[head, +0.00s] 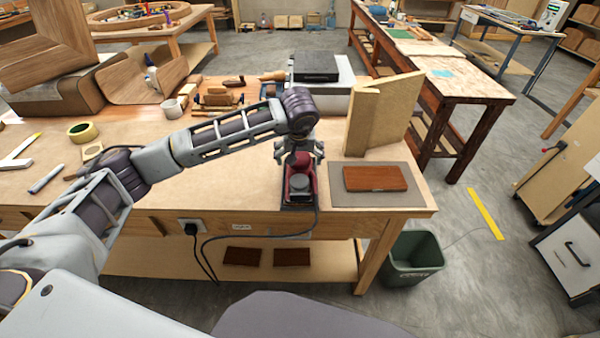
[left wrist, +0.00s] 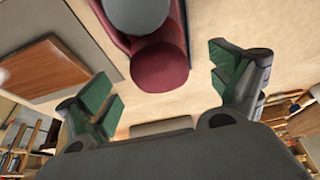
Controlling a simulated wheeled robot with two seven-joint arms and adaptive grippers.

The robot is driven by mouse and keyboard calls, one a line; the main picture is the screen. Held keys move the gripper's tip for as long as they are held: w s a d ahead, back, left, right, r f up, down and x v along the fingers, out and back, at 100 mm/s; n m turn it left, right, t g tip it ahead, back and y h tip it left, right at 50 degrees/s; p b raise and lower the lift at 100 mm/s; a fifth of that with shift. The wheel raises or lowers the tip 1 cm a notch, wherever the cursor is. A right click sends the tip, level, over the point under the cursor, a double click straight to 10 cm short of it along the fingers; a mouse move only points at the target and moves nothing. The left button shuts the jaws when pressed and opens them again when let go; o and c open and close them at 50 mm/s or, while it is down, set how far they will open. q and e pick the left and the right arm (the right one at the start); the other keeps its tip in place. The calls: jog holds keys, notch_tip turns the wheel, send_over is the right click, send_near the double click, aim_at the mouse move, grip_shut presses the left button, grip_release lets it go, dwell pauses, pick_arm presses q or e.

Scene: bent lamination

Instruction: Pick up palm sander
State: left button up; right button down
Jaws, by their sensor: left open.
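The palm sander (head: 299,183) is red with a grey round top and stands on a dark base near the front edge of the workbench. Its dark cord hangs over that edge. My left gripper (head: 300,152) is directly above and at the back of the sander, pointing down. In the left wrist view the sander's red body (left wrist: 160,68) shows at top centre, and the green-padded fingers of my left gripper (left wrist: 165,88) are spread wide on either side. No contact with the sander shows. My right gripper is not in view.
A reddish-brown wood block (head: 375,178) lies on a grey mat (head: 395,200) right of the sander. Upright light boards (head: 383,110) stand behind it. A green bin (head: 414,257) is on the floor. A yellow tape roll (head: 82,132) lies far left.

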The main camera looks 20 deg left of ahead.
pick_arm(q)
jog(key=shift+w+a+f, duration=0.1)
jog(key=shift+w+f, duration=0.05)
jog(key=shift+f, duration=0.35)
jog(key=shift+w+f, duration=0.3)
jog(key=shift+f, duration=0.25)
jog(key=p+x, duration=0.1)
jog(key=x, duration=0.1)
jog(key=shift+w+f, duration=0.25)
jog(key=shift+w+a+f, duration=0.1)
jog(key=shift+w+f, duration=0.05)
jog(key=shift+f, duration=0.2)
jog(key=shift+w+f, duration=0.1)
jog(key=shift+f, duration=0.15)
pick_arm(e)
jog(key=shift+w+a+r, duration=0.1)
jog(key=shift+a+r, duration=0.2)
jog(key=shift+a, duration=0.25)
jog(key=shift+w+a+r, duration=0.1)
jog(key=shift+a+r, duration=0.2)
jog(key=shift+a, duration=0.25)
